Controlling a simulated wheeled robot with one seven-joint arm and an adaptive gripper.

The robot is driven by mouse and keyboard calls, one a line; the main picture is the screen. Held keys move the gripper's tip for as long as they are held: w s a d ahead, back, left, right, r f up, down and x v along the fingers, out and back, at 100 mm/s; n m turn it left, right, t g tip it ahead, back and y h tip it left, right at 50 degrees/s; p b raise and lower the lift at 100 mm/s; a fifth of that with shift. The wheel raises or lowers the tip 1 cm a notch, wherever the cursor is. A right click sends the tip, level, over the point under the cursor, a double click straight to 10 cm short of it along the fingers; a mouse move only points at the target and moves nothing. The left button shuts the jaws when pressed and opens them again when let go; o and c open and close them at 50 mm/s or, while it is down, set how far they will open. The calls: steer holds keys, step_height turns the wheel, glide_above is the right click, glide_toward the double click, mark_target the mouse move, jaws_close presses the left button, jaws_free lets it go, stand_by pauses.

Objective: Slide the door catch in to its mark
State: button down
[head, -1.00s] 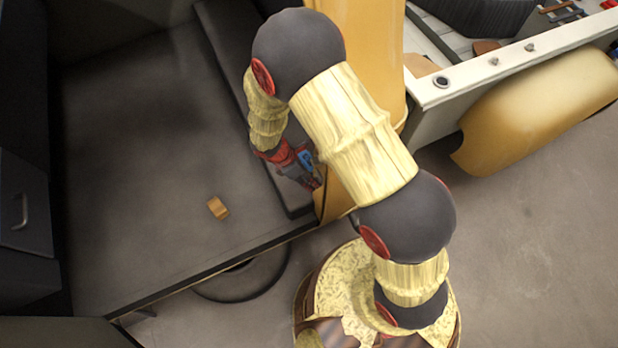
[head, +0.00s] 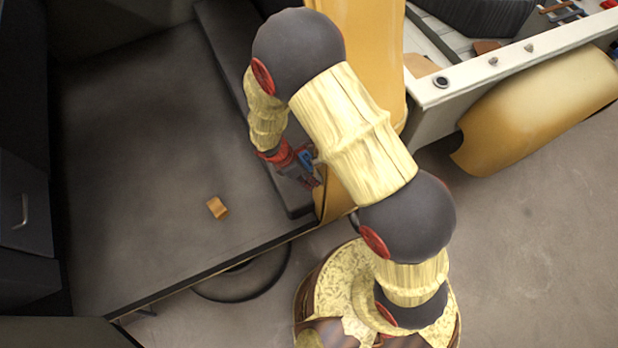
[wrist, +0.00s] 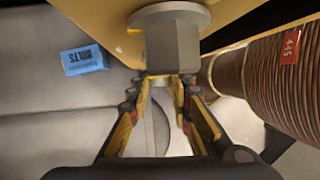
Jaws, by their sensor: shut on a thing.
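In the wrist view, my gripper (wrist: 172,84) is shut on the lower end of a grey block-shaped piece with a round disc at its far end, which I take to be the door catch (wrist: 173,46). The catch stands against a yellow panel (wrist: 115,28). In the head view, my gripper (head: 310,180) is low beside the yellow body (head: 376,45), at the edge of the dark bed. The catch cannot be made out there, as my arm and the panel hide it. I cannot pick out the mark in either view.
A blue box labelled BOLTS (wrist: 84,60) lies on the grey surface at left in the wrist view. A ribbed brown coil with a red 445 tag (wrist: 290,46) is close on the right. A small wooden block (head: 217,208) lies on the otherwise clear dark bed (head: 140,160).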

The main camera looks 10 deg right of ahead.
steer(key=w, duration=0.1)
steer(key=w+a, duration=0.1)
steer(key=w, duration=0.1)
steer(key=c, duration=1.6)
jaws_free()
steer(key=shift+c, duration=0.2)
steer(key=shift+r, duration=0.1)
steer(key=v, duration=1.1)
steer(key=shift+a+r, duration=0.15)
steer(key=shift+r, duration=0.25)
steer(key=shift+s+f, duration=0.1)
